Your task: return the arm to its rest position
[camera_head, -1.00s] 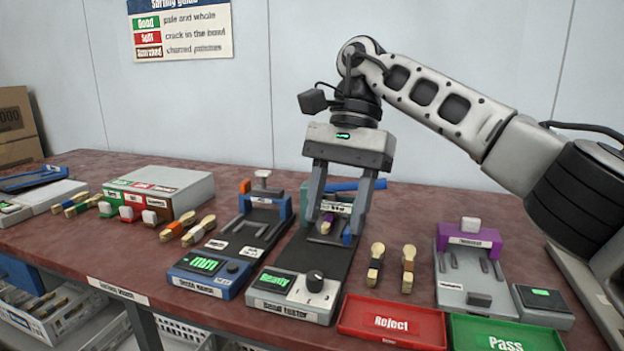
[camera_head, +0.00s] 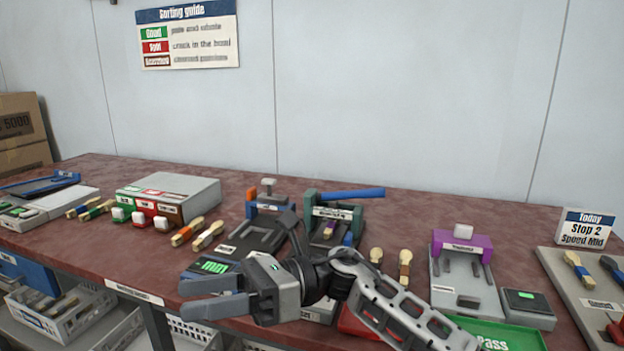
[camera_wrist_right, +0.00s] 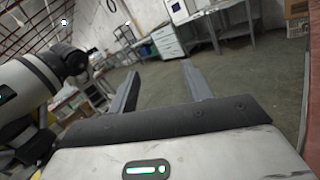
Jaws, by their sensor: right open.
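My right gripper (camera_head: 210,297) is low at the front of the bench in the head view, its fingers pointing left. Its two fingers are apart with nothing between them. The right wrist view shows both fingers (camera_wrist_right: 162,90) spread, with the room floor beyond them. My right arm comes in from the bottom right and covers much of the bend tester (camera_head: 318,228) and the red Reject tray (camera_head: 352,324). My left gripper is not in view.
A white basket (camera_head: 60,318) sits below the bench.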

